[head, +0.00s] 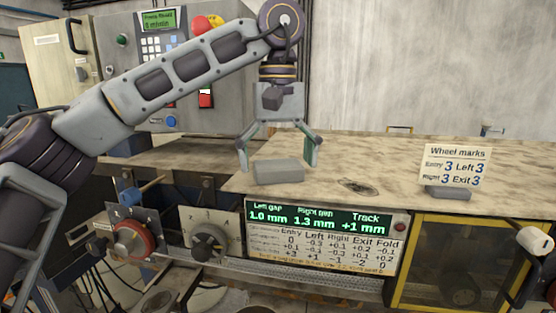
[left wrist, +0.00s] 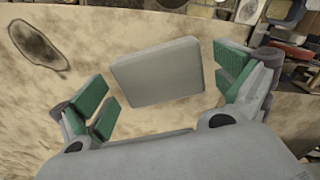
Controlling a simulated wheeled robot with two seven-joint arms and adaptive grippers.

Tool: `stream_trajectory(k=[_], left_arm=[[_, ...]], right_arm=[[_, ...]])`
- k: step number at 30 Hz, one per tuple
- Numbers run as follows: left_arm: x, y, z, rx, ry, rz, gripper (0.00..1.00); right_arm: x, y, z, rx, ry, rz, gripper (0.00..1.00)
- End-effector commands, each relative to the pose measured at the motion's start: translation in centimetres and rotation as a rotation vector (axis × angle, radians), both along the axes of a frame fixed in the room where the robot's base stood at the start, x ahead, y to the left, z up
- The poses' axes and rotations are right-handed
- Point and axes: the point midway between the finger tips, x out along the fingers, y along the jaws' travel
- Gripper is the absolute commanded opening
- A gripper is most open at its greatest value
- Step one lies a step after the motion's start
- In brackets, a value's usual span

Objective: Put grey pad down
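The grey pad (head: 278,172) is a flat grey block lying on the worn, stained tabletop near its front edge. My left gripper (head: 279,160) is directly over it, fingers spread wide and pointing down. In the left wrist view the pad (left wrist: 157,72) lies between the green-lined fingers, with a visible space on both sides, so the fingers do not touch it. My left gripper (left wrist: 165,95) is open and empty. My right gripper is not seen in either view.
A "Wheel marks" sign (head: 454,166) stands on the tabletop (head: 385,150) at the right. A dark stain (head: 358,187) lies right of the pad. Below the front edge are a readout panel (head: 320,235), a red-rimmed dial (head: 134,241) and a grey knob (head: 210,243).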

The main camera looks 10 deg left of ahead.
Motion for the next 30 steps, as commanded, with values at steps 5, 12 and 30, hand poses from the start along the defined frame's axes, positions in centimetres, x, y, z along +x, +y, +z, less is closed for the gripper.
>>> stream_trajectory(k=[5, 12, 30], left_arm=[[0.0, 0.0, 0.0, 0.000, 0.000, 0.000, 1.00], [0.0, 0.0, 0.2, 0.000, -0.001, 0.000, 1.00], [0.0, 0.0, 5.3, 0.001, -0.002, 0.001, 1.00]], right_arm=[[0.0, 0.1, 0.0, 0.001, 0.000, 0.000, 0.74], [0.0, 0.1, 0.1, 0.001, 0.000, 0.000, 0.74], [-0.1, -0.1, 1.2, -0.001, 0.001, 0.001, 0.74]])
